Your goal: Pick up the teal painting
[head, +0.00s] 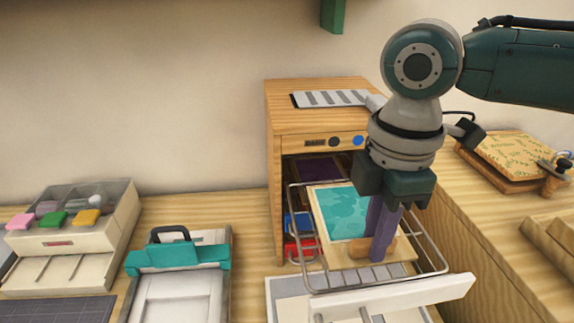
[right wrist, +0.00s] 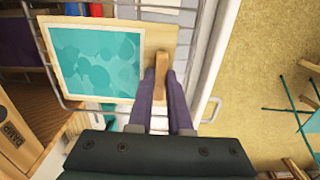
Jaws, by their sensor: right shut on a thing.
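The teal painting (head: 345,212) is a board with a pale wooden border and a teal patterned picture. It lies in the pulled-out wire drawer (head: 443,262) of the wooden cabinet and also shows in the right wrist view (right wrist: 95,62). A brown wooden handle (right wrist: 161,68) stands at its near edge. My right gripper (head: 380,248) comes down from above with its purple fingers; in the right wrist view the fingers (right wrist: 160,85) are shut on the handle from both sides. Part of the board is hidden behind the fingers. My left gripper is not in view.
The wooden cabinet (head: 274,135) stands behind, with red and blue items (head: 295,225) in the drawer. A white drawer front (head: 395,300) borders the near side. Left are a teal-and-white press (head: 180,258) and an inkpad box (head: 75,235). A board (head: 515,155) lies right.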

